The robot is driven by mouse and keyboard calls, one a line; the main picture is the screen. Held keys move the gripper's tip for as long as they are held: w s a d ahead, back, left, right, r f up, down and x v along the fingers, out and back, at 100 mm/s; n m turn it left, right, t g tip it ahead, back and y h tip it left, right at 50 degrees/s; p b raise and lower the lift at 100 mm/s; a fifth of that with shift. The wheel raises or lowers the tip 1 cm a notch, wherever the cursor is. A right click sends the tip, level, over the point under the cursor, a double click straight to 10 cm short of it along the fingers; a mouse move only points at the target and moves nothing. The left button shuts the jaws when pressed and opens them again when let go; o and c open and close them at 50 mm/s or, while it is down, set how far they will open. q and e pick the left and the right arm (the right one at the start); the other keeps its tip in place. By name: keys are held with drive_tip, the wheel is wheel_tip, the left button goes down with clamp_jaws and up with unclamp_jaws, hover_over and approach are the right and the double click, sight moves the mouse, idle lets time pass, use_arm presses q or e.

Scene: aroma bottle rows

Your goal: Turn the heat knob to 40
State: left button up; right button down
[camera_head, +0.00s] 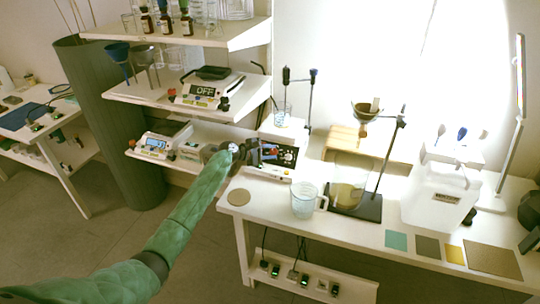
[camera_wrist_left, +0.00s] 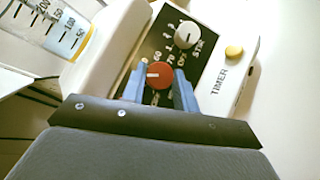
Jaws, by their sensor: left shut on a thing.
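The heat knob is most likely the red knob (camera_wrist_left: 159,75) on the dark panel of a white device, seen in the left wrist view. It has a pale pointer line, and small numbers are printed around it, partly hidden by the fingers. My left gripper (camera_wrist_left: 160,88) has its two blue fingers on either side of the red knob and is shut on it. In the head view the left gripper (camera_head: 257,153) is at the front of the hotplate device (camera_head: 284,152). My right gripper is not in view.
A white knob (camera_wrist_left: 187,34) and a yellow button (camera_wrist_left: 234,51) by the word TIMER are close to the red knob. A beaker (camera_wrist_left: 62,30) stands on the device. A glass jug (camera_head: 304,201) and a cork disc (camera_head: 239,197) are on the table nearby.

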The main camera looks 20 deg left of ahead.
use_arm(q)
drive_tip(key=shift+m+g, duration=0.6)
drive_tip(key=shift+m, duration=0.1)
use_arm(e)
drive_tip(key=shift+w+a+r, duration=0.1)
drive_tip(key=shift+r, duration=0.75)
use_arm(q)
drive_tip(key=o, duration=1)
drive_tip(key=shift+c, duration=0.2)
drive_tip(key=shift+s+a+r+b, duration=0.2)
drive_tip(key=shift+s+a+b, duration=0.15)
drive_tip(key=shift+a, duration=0.1)
drive_tip(key=b+v, duration=0.1)
drive_tip(key=v, duration=0.4)
drive_tip(key=shift+s+a+r, duration=0.15)
drive_tip(key=shift+s+a, duration=0.05)
drive_tip(key=shift+s, duration=0.05)
drive_tip(key=shift+s+a+r, duration=0.25)
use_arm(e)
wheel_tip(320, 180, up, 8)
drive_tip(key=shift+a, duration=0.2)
